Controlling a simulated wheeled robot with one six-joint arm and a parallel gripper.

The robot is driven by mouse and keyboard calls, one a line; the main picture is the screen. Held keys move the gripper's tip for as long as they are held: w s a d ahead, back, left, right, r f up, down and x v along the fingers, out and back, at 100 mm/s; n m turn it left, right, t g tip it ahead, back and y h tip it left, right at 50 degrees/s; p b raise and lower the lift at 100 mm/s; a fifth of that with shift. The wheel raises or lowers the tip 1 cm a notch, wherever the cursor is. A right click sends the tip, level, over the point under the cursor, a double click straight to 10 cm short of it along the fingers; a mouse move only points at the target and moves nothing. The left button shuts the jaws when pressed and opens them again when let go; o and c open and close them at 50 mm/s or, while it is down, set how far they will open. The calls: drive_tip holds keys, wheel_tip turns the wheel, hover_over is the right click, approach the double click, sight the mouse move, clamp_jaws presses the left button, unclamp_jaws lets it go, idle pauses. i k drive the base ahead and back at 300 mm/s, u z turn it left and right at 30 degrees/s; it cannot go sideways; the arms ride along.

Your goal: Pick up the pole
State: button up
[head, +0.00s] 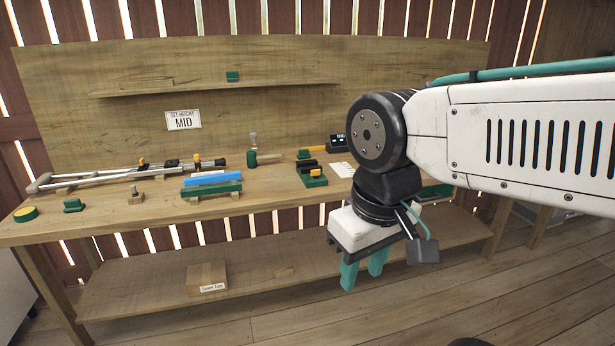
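The likeliest pole (112,177) is a long, thin, crutch-like grey piece lying across the back left of the wooden workbench (110,226). It has a forked left end, yellow knobs and dark clamps, and a dark tip at its right end. My gripper (363,275) hangs in front of the bench, to the right of and well apart from the pole. Its two teal fingers point down with a gap between them, open and empty. Part of the bench's right end is hidden behind my arm.
A blue bar (213,180) and a green bar (212,189) lie mid-bench. A mallet (264,157) and green fixture (313,177) stand right of them. A sign (182,120) reads "SET HEIGHT MID". A cardboard box (207,278) sits on the lower shelf.

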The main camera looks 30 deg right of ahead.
sight(226, 187)
drive_tip(key=u, duration=0.75)
drive_tip(key=i, duration=0.9)
drive_tip(key=u, duration=0.65)
drive_tip(key=i, duration=1.6)
drive_tip(key=z, duration=1.2)
drive_tip(key=i, duration=0.45)
drive_tip(key=z, duration=0.25)
